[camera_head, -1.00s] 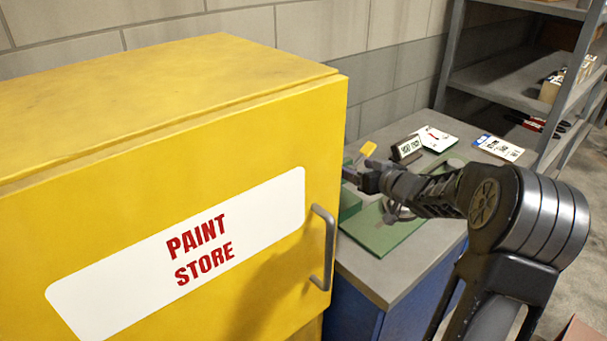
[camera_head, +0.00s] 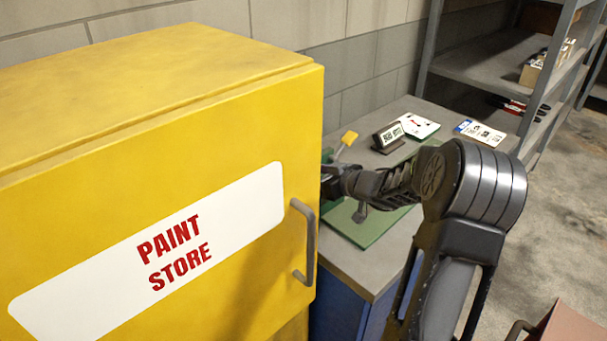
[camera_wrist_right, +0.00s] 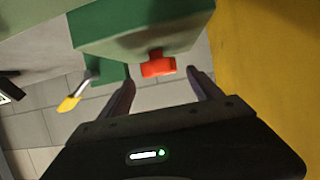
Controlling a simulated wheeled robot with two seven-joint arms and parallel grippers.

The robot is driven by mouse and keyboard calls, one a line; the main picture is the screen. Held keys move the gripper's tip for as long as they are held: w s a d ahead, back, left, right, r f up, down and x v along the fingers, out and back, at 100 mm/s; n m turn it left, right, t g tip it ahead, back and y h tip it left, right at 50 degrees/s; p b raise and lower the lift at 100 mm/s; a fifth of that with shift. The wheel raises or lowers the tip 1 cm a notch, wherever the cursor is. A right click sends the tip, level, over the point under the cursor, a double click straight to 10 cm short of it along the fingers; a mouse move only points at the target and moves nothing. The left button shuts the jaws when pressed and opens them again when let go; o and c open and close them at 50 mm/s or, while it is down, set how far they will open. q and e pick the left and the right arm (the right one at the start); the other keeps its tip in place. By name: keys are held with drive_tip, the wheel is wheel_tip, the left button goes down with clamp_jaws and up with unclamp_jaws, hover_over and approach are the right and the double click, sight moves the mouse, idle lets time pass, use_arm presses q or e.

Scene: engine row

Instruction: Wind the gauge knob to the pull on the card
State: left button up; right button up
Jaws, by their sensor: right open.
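A red knob (camera_wrist_right: 158,65) sticks out of a green block (camera_wrist_right: 145,28) in the right wrist view. My right gripper (camera_wrist_right: 160,76) is open, its fingers pointing at the knob, one to each side of it. The fingertips look just short of the knob; I cannot tell whether they touch it. In the head view my right gripper (camera_head: 330,177) is partly hidden behind the yellow cabinet's edge, and the knob is hidden.
The yellow cabinet marked PAINT STORE (camera_head: 160,170) stands close at the left, its grey handle (camera_head: 305,242) jutting out. The grey bench (camera_head: 355,262) carries a green board (camera_head: 365,228), a dark stand with a display (camera_head: 388,137) and a yellow-tipped lever (camera_head: 349,138). Shelves (camera_head: 485,65) stand behind.

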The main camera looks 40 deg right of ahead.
drive_tip(key=shift+x, duration=2.4)
drive_tip(key=shift+c, duration=0.3)
drive_tip(key=c, duration=1.3)
drive_tip(key=shift+r+p, duration=0.3)
drive_tip(key=shift+p, duration=0.4)
drive_tip(key=n+y+p, duration=0.1)
drive_tip(key=p, duration=0.3)
drive_tip(key=shift+d+r+y, duration=0.1)
drive_tip(key=shift+r+y, duration=0.05)
drive_tip(key=shift+y, duration=0.15)
drive_tip(key=shift+n+p, duration=0.35)
drive_tip(key=shift+n, duration=0.05)
drive_tip(key=shift+f+y, duration=0.3)
